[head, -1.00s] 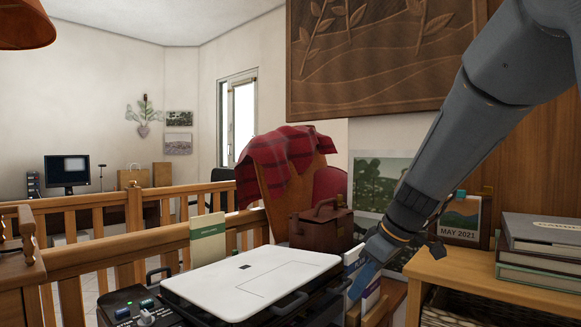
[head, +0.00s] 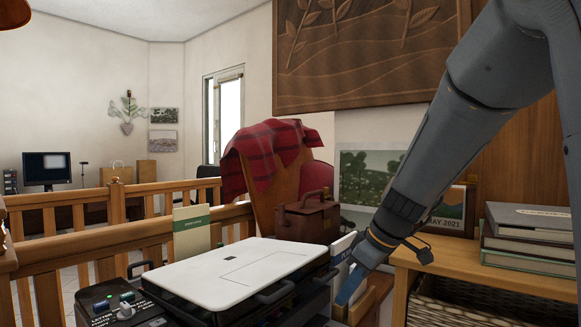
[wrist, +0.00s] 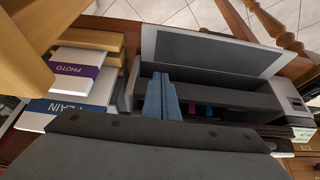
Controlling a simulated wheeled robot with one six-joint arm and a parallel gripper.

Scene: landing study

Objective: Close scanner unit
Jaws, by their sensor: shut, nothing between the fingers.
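The scanner unit (head: 235,272) is the white-topped upper part of a black printer in the head view. In the wrist view the scanner unit (wrist: 212,50) stands raised, its dark grey underside showing. Below it is the open printer body (wrist: 215,97) with coloured cartridges inside. My gripper (head: 349,291) is at the printer's right side in the head view, pointing down. In the wrist view my gripper (wrist: 161,92) shows blue fingers shut together and empty, in front of the printer's opening. Whether the fingers touch the printer is unclear.
A PHOTO pack (wrist: 75,70) and a PLAIN pack (wrist: 66,111) lie beside the printer. A wooden shelf (head: 480,275) with books (head: 525,236) stands right. A brown case (head: 307,219) and a chair with a red plaid cloth (head: 268,150) are behind. A wooden railing (head: 75,250) runs left.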

